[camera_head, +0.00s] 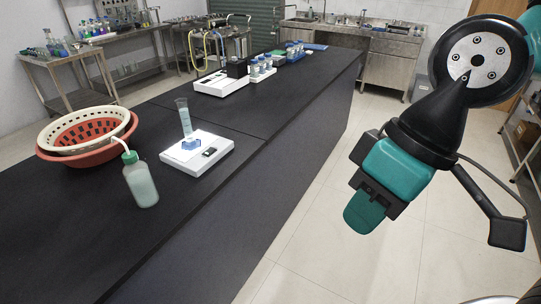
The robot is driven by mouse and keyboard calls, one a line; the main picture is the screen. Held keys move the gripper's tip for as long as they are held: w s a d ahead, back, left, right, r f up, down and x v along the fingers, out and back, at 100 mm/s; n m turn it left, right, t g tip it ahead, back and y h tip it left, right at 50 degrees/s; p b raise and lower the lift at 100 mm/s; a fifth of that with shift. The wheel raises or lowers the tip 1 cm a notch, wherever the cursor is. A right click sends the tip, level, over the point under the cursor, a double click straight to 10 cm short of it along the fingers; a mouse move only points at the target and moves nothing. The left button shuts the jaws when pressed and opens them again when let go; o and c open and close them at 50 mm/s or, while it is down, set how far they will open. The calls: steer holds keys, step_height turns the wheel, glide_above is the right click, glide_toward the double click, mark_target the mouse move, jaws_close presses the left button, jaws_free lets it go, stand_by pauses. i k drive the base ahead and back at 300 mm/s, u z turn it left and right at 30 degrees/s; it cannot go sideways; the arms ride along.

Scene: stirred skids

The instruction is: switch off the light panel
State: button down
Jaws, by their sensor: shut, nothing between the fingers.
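A white flat box, which looks like the light panel (222,158), lies on the black bench top. A small black switch (209,151) is set in its top at the right. A bright patch shows on the top around a blue base that bears a tall clear cylinder (184,118). The switch's position is too small to tell. My gripper (364,214), teal and black, hangs over the floor to the right of the bench, well apart from the panel. It is shut and empty.
A bottle with a green cap (141,184) stands left of the panel, near a red basket (73,158) with a cream basket (60,126) in it. Another white device (219,85) and several blue-capped bottles stand farther back. The floor right of the bench is clear.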

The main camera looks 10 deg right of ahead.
mark_target(211, 150)
steer(key=z, duration=0.25)
steer(key=k, duration=0.55)
steer(key=z, duration=0.25)
steer(key=i, duration=1.55)
steer(key=u, duration=1.1)
steer(key=i, duration=0.6)
steer(key=u, duration=0.45)
